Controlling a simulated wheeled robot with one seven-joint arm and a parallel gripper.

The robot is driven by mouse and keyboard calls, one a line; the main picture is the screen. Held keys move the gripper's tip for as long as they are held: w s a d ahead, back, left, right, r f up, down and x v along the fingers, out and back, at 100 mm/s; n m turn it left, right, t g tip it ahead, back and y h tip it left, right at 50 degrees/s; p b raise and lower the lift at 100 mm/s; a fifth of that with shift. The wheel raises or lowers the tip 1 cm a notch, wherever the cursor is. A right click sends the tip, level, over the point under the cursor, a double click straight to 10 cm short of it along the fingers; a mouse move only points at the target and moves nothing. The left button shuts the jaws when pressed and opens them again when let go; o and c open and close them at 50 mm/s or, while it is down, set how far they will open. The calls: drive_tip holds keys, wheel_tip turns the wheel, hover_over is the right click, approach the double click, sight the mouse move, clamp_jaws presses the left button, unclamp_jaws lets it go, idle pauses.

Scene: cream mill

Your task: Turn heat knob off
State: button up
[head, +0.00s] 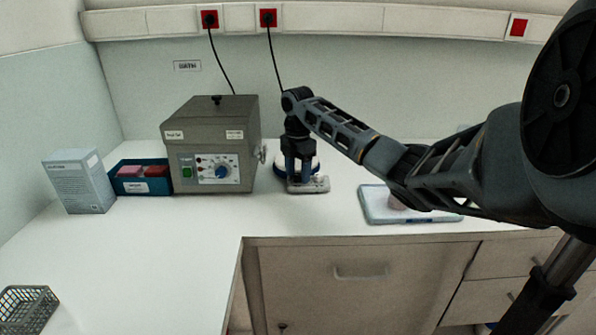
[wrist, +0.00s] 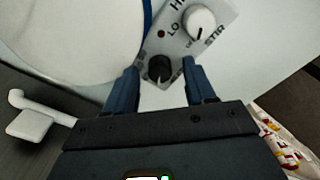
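A small stirrer (head: 310,185) with a round, blue-rimmed white top (wrist: 70,35) stands on the bench, partly hidden behind my gripper (head: 300,175). In the wrist view its grey panel (wrist: 215,48) carries a white knob (wrist: 199,21) beside the word STIR and a black knob (wrist: 160,68). A small red light sits near the LO mark. The black knob's label is mostly hidden. My gripper (wrist: 160,72) is open, its fingertips on either side of the black knob. Gaps show between the knob and both fingers.
A grey box-shaped unit (head: 210,125) with a blue dial stands left of the stirrer; its side fitting (wrist: 30,115) is near my gripper. A blue tray (head: 398,218) lies to the right. A teal bin (head: 140,187) and carton (head: 78,182) are far left.

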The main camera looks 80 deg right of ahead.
sight(298, 174)
drive_tip(key=shift+r+b, duration=0.65)
drive_tip(key=shift+r, duration=3.25)
